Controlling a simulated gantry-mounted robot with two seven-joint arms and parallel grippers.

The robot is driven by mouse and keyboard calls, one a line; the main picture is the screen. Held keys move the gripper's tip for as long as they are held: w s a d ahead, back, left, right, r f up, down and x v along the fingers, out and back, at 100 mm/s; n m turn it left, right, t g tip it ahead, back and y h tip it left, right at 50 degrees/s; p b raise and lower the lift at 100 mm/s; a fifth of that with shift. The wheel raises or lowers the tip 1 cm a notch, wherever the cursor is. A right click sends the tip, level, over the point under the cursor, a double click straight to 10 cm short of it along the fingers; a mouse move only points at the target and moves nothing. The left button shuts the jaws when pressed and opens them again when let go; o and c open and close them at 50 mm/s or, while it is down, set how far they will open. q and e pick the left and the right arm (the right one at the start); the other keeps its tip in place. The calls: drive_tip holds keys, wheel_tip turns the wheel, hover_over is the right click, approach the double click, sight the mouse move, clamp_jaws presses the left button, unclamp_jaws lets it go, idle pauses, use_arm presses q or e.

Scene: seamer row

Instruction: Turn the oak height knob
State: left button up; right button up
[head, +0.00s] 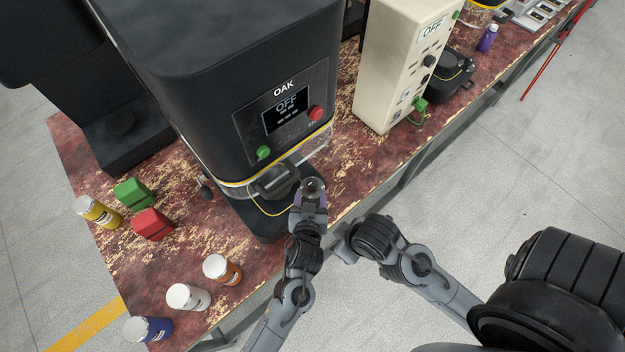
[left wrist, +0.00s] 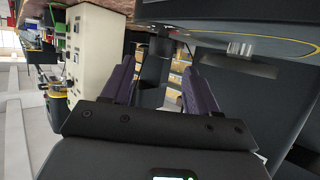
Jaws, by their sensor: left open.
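The oak machine (head: 230,90) is a tall dark seamer with an OAK label and a screen reading OFF. A small dark knob-like part (head: 205,188) sticks out at its lower left side; I cannot tell if it is the height knob. My left gripper (head: 312,188) is at the machine's lower front, below the panel. In the left wrist view its purple fingers (left wrist: 157,85) are spread, with a dark post (left wrist: 154,68) seen between them, apparently beyond. I see no contact. My right arm's links show at the right, but its gripper cannot be made out.
A green button (head: 263,153) and red button (head: 315,114) are on the panel. A cream control box (head: 403,65) stands to the right. Green (head: 133,192) and red (head: 153,224) blocks and several jars stand on the worn red table (head: 195,255) at left.

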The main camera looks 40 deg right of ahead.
sight(312, 183)
use_arm(q)
drive_tip(key=shift+b+x, duration=0.75)
drive_tip(key=shift+x, duration=2.6)
drive_tip(key=c, duration=0.9)
drive_tip(key=shift+c, duration=0.2)
